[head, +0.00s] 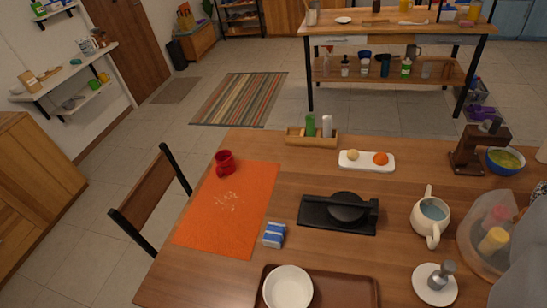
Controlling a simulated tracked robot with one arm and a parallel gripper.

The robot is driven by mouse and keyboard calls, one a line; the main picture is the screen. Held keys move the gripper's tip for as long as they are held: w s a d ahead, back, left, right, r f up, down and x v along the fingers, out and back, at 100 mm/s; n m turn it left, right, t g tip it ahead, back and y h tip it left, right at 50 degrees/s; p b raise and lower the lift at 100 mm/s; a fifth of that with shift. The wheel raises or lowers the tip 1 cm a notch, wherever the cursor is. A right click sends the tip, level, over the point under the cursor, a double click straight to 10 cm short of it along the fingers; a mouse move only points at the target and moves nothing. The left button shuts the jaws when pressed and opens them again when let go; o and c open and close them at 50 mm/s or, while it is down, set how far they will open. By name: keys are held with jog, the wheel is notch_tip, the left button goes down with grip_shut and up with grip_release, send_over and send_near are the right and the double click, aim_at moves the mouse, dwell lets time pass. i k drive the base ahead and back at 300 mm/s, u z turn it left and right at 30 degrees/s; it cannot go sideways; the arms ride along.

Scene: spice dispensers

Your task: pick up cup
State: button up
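A red cup (225,162) stands upright on the wooden table (300,160), at the top left corner of an orange placemat (215,225). Its handle faces down and to the left in the picture. Nothing touches the cup from above. My gripper does not show in the head view, so its state and its distance from the cup cannot be seen.
Light crumbs lie on the placemat below the cup. A blue and white packet (274,235), a black press (338,213), a white jug (431,215) and a brown tray (345,292) stand to the right. A chair (150,195) is at the table's left edge.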

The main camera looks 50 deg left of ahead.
aim_at(224, 166)
jog(key=z, duration=2.1)
jog(key=k, duration=2.5)
jog(key=u, duration=2.2)
jog(key=i, duration=0.7)
jog(key=u, duration=0.05)
